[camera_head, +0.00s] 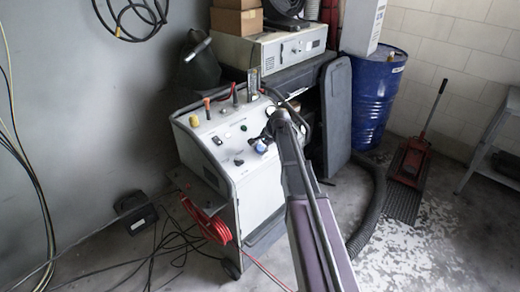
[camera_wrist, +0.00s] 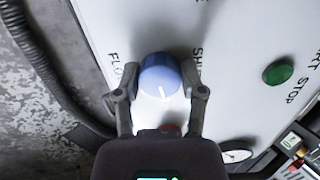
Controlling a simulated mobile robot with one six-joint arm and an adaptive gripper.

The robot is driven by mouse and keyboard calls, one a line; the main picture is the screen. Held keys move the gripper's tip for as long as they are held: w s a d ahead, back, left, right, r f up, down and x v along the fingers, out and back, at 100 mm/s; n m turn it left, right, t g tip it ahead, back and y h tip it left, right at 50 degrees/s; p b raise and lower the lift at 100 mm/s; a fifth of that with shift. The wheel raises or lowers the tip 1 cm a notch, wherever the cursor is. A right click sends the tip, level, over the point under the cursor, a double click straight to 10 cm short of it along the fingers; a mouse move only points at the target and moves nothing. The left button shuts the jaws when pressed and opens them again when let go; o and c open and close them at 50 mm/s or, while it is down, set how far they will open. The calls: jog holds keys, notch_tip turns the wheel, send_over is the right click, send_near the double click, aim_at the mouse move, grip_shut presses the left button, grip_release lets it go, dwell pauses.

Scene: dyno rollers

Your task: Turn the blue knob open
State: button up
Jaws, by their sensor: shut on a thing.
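The blue knob (camera_wrist: 160,72) is on the white panel (camera_wrist: 232,38) of the machine, with a white pointer mark near its lower edge in the wrist view. My gripper (camera_wrist: 159,90) has one finger on each side of the knob and is shut on it. In the head view a small blue patch of the knob (camera_head: 261,147) shows beside my gripper (camera_head: 267,138), at the right part of the panel. The arm hides part of the panel there.
A green button (camera_wrist: 278,72) and a round gauge (camera_wrist: 237,156) are near the knob. Dark hoses (camera_wrist: 38,50) run beside the panel. A blue drum (camera_head: 378,95) and a red floor jack (camera_head: 411,160) stand to the right. A red cable coil (camera_head: 207,222) hangs at the machine's front.

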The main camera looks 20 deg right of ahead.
jog(key=shift+m, duration=0.7)
jog(key=o, duration=1.1)
jog(key=shift+o, duration=0.2)
jog(key=shift+n, duration=0.3)
